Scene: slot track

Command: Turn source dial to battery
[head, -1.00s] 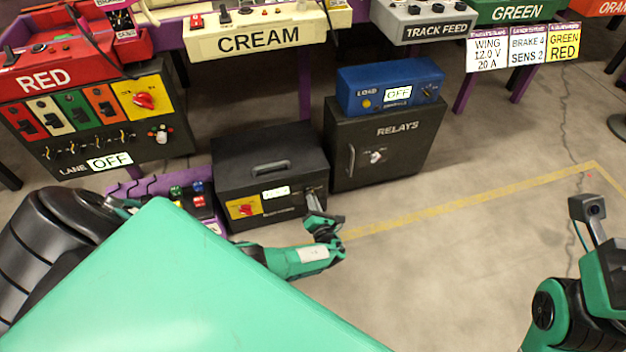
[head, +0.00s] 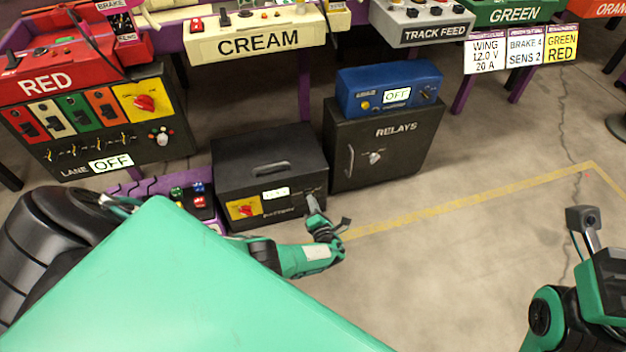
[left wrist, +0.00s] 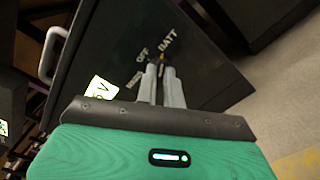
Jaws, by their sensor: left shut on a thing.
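The source dial (left wrist: 155,61) is on the front of a dark battery box (head: 268,150). In the left wrist view its panel carries the white words OFF and BATT and a third label at the lower left that I cannot read well. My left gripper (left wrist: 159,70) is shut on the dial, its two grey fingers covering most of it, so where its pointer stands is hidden. In the head view my left gripper (head: 312,203) is at the right end of the box front. My right arm shows at the lower right, but its fingers do not.
A lit display (head: 275,193) and a red knob on yellow (head: 245,208) are on the box front. The black RELAYS cabinet (head: 380,150) with a blue LOAD unit (head: 389,87) on it stands close on the right. Floor is free in front of the cabinet.

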